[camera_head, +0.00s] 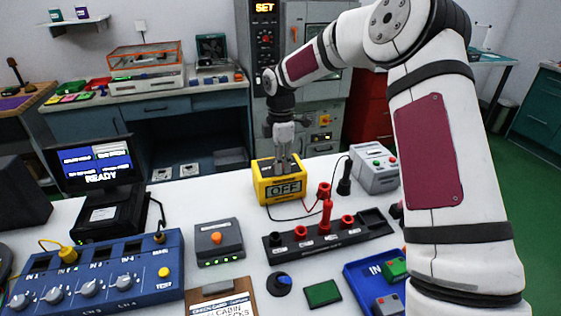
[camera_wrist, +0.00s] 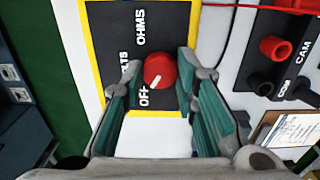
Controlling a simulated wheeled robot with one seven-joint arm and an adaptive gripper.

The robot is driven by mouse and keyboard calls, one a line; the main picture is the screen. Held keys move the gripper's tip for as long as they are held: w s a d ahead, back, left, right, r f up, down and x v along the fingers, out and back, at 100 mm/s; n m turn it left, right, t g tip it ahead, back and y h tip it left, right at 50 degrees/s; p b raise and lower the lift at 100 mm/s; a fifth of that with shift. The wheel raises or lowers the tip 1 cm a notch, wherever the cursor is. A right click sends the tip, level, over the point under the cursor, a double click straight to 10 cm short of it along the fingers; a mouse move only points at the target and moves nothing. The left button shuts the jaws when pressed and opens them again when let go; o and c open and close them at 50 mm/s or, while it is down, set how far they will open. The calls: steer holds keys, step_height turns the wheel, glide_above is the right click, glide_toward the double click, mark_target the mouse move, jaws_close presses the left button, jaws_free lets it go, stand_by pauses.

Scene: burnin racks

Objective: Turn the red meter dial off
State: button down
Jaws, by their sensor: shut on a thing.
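The yellow meter (camera_head: 277,187) stands on the white table in the head view, and its display reads OFF. In the wrist view its dark face (camera_wrist: 112,42) carries the labels OHMS, VOLTS (partly covered) and OFF. The red meter dial (camera_wrist: 160,70) sits on that face, its white pointer turned down-left toward OFF. My gripper (camera_head: 282,165) reaches down onto the top of the meter. In the wrist view its green-padded fingers (camera_wrist: 158,78) stand either side of the dial, shut on it. The dial is hidden in the head view.
A black socket strip (camera_head: 325,236) with red and black plugs lies in front of the meter, with leads nearby. A grey box (camera_head: 375,168) stands to its right. A grey unit with an orange knob (camera_head: 219,243) and a blue panel (camera_head: 95,275) are to the left.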

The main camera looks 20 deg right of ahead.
steer(key=c, duration=1.2)
jaws_free()
steer(key=shift+c, duration=0.2)
step_height(320, 180, up, 12)
